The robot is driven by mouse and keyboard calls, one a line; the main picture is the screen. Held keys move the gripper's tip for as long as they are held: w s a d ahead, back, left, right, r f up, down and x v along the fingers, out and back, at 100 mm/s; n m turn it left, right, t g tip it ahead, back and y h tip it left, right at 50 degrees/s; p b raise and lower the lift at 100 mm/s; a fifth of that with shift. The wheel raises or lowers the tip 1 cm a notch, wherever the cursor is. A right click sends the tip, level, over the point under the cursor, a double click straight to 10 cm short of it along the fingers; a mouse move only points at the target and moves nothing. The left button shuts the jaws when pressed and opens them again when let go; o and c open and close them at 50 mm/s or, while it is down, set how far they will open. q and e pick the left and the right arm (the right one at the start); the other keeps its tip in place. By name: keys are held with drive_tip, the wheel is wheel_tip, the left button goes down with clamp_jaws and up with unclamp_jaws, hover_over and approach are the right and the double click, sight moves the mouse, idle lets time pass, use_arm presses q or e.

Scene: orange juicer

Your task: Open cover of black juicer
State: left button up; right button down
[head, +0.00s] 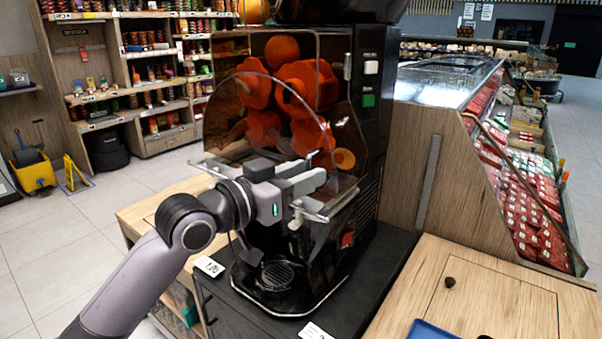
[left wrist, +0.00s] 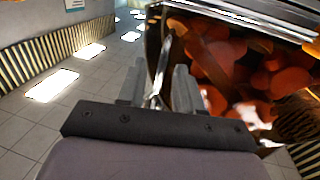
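The black juicer (head: 366,150) stands on a dark cabinet in the middle of the head view. Orange juicing drums and an orange show behind its clear cover (head: 225,95), which has a curved rim. How far the cover stands from the body is hard to tell. My left gripper (head: 318,182) is at the cover's lower front, its fingers pointing right. In the left wrist view its two fingers (left wrist: 160,88) stand apart, with a thin shiny edge of the cover (left wrist: 164,60) between them. Gaps show on both sides of that edge. My right gripper is out of view.
A drip tray (head: 280,275) sits low at the juicer's front. A wooden counter (head: 480,300) with a blue tray (head: 432,330) is at the right front. A chilled display case (head: 435,150) stands right of the juicer. Open floor (head: 60,240) lies to the left.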

use_arm(q)
clamp_jaws()
idle(1.4)
